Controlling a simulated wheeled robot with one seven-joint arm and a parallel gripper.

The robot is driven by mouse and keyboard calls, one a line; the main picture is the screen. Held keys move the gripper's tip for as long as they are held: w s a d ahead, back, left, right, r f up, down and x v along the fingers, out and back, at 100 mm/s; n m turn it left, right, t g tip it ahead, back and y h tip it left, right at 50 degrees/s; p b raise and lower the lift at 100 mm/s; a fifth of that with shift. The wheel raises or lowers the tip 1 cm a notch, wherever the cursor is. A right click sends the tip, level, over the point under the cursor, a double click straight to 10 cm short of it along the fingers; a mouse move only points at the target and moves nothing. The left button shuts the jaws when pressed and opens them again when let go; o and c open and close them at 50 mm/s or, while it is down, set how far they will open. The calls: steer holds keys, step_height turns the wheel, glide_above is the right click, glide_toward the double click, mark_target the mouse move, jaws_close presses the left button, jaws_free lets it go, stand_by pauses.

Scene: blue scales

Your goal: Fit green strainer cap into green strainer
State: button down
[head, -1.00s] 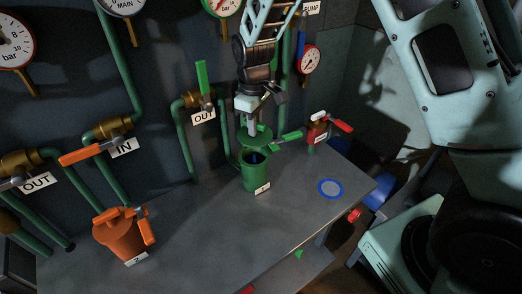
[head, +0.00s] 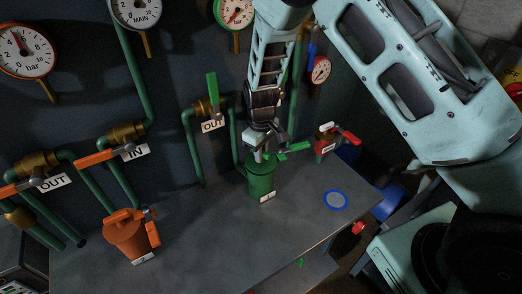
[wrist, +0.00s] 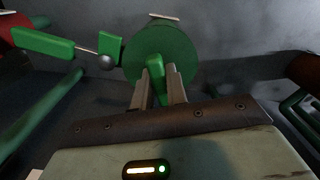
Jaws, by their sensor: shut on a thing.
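The green strainer (head: 262,182) is an upright green cup labelled 1 on the grey table, with a green lever (head: 293,148) at its upper right. My gripper (head: 258,156) is directly over its mouth, pointing down. In the wrist view my gripper (wrist: 158,88) is shut on the upright green handle of the green strainer cap (wrist: 172,50), a round green disc. The cap is at the strainer's mouth and covers it in the wrist view. The gripper partly hides the cap in the head view, so I cannot tell whether it is fully seated.
An orange strainer (head: 130,238) labelled 2 stands at the left of the table. A red strainer (head: 324,142) with a red lever is behind right. A blue-rimmed disc (head: 335,200) lies on the right. Green pipes and valves line the wall. The front middle of the table is clear.

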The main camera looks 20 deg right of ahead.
steer(key=shift+f, duration=0.2)
steer(key=shift+f+b, duration=0.3)
steer(key=c, duration=1.4)
jaws_free()
steer(key=shift+r, duration=0.15)
